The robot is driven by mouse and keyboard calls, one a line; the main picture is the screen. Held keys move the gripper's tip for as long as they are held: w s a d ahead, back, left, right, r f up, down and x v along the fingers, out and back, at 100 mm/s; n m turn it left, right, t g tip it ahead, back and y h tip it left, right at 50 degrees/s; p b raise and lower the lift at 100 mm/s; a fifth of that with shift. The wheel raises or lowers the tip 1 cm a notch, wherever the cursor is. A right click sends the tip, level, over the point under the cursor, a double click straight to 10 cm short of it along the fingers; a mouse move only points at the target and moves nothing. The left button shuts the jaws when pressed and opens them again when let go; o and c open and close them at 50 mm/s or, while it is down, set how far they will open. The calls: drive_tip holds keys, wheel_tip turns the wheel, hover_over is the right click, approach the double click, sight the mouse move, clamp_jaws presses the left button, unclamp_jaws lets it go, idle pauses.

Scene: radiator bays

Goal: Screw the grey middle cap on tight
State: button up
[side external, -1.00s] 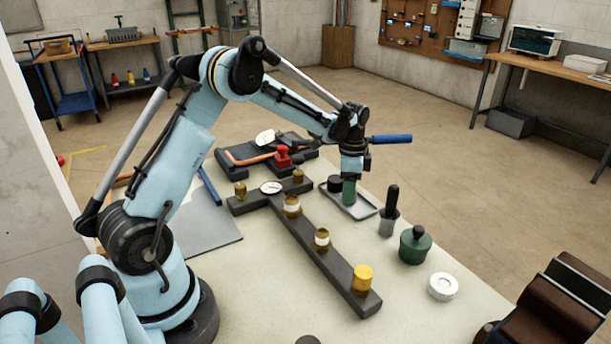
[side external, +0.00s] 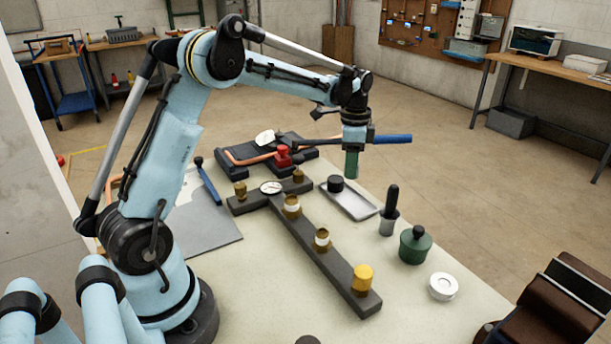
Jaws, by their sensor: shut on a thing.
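My gripper (side external: 354,148) is shut on a green cylindrical cap (side external: 351,166) and holds it upright in the air, above and behind the tray. No cap that is clearly grey shows. A dark bar manifold (side external: 337,268) lies on the bench with brass stubs along it. The stub nearest the crosspiece (side external: 292,207) and the middle stub (side external: 322,239) have white bands and stand uncapped. The front end carries a yellow cap (side external: 362,278). A black cap (side external: 335,184) sits on the metal tray (side external: 361,207). The underside of the held cap is hidden.
A black-handled tool (side external: 389,210), a green pot (side external: 415,245) and a white ring (side external: 442,287) stand to the right. Behind are a red valve (side external: 283,156) and a blue-handled bar (side external: 393,139). A round gauge (side external: 271,187) sits on the crosspiece.

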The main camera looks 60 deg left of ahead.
wheel_tip(320, 180, up, 2)
drive_tip(key=shift+r, duration=0.1)
drive_tip(key=s+d+r, duration=0.3)
drive_tip(key=s+d, duration=0.3)
approach(321, 230)
drive_tip(key=shift+w+a+f, duration=0.1)
drive_tip(key=shift+w+f, duration=0.2)
drive_tip(key=shift+w, duration=0.05)
drive_tip(key=shift+s+d+f, duration=0.15)
drive_tip(key=shift+s+d, duration=0.05)
drive_tip(key=shift+s, duration=0.2)
drive_tip(key=shift+f, duration=2.2)
drive_tip(key=shift+f, duration=1.05)
drive_tip(key=o, duration=1.1)
